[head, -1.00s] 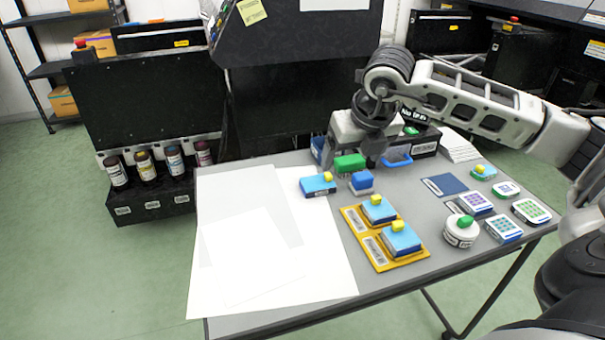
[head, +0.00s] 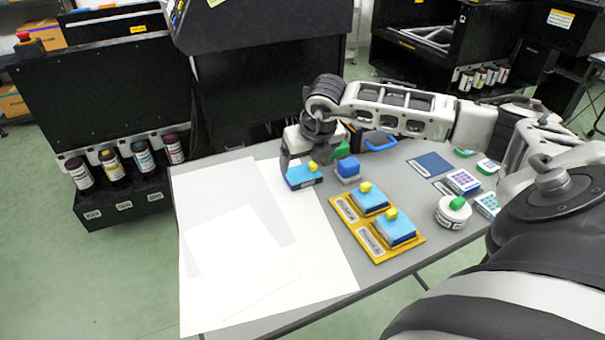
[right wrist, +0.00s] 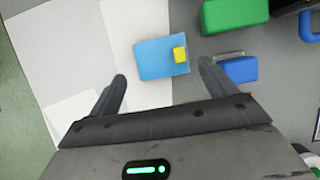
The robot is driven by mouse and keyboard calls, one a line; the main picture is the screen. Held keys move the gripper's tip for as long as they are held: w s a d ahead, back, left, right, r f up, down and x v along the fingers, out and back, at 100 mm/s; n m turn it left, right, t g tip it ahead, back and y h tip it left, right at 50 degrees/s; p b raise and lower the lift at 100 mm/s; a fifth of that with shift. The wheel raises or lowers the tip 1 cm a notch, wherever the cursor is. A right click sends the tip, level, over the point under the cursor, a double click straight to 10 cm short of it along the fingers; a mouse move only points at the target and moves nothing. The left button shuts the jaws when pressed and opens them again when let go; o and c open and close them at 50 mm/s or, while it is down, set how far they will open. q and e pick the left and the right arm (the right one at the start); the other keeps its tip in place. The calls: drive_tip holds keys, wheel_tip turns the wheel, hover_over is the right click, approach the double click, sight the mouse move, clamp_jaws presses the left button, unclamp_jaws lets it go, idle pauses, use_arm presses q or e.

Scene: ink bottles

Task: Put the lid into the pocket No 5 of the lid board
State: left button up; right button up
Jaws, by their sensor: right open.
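A light-blue lid with a yellow knob (head: 303,178) lies at the edge of the white sheets; the right wrist view shows this lid too (right wrist: 158,58). My right gripper (head: 306,163) is open just above it, with its fingertips (right wrist: 162,70) at either side of the lid in the wrist view. Whether they touch it I cannot tell. The yellow board (head: 349,222), apparently the lid board, carries two similar blue pieces with yellow knobs (head: 370,201) (head: 396,231). I cannot read any pocket number. My left gripper is not in view.
A blue block (head: 348,168) and a green block (right wrist: 232,14) stand close to the lid. A white round jar with a green knob (head: 453,213) and several small keypad-like boxes lie to the right. White sheets (head: 265,275) cover the table's left part and look clear.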

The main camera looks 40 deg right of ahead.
sight(301, 170)
drive_tip(key=x, duration=0.5)
drive_tip(key=shift+w+d, duration=0.2)
drive_tip(key=c, duration=0.7)
drive_tip(key=shift+c, duration=0.2)
drive_tip(key=shift+r, duration=0.15)
